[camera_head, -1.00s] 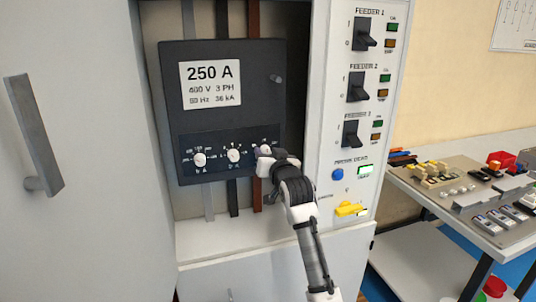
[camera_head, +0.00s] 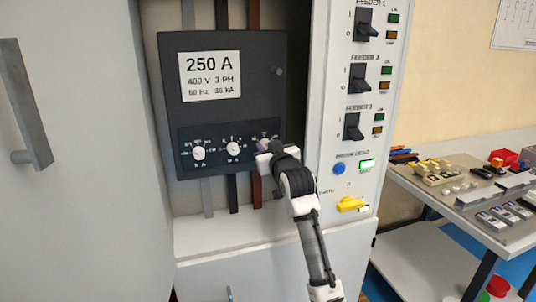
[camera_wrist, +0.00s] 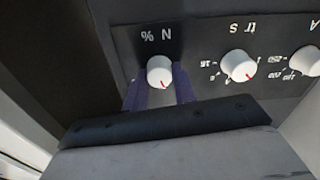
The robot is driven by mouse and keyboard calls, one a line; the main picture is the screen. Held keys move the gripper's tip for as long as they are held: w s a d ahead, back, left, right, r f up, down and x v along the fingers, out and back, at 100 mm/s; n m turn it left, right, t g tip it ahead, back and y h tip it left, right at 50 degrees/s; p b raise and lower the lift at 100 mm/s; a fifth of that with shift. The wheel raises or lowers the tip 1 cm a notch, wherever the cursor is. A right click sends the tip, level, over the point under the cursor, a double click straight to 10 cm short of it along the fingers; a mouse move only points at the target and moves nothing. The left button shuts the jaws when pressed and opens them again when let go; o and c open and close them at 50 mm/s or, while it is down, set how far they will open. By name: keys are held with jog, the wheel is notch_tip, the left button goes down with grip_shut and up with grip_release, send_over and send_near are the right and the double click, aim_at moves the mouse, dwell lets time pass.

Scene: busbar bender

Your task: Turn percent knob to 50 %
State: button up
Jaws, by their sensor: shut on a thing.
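The percent knob (camera_wrist: 160,71) is a round white knob under an upside-down "N %" label in the wrist view. Its red mark points down and slightly right in that view. The scale around it is mostly hidden by my fingers. My gripper (camera_wrist: 159,80) has one purple finger on each side of the knob and is shut on it. In the head view my gripper (camera_head: 264,148) is at the right end of the breaker's dial strip (camera_head: 215,165) and covers most of this knob.
Two more white knobs, a middle one (camera_head: 233,148) marked tr and a left one (camera_head: 199,153), sit on the strip left of my gripper. The breaker (camera_head: 265,95) hangs in an open cabinet.

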jog(key=shift+f+n+b, duration=0.1)
jog(key=shift+n+b, duration=2.05)
jog(key=shift+n, duration=2.05)
jog(key=o, duration=1)
jog(key=b+v, duration=0.3)
jog(key=v, duration=1.1)
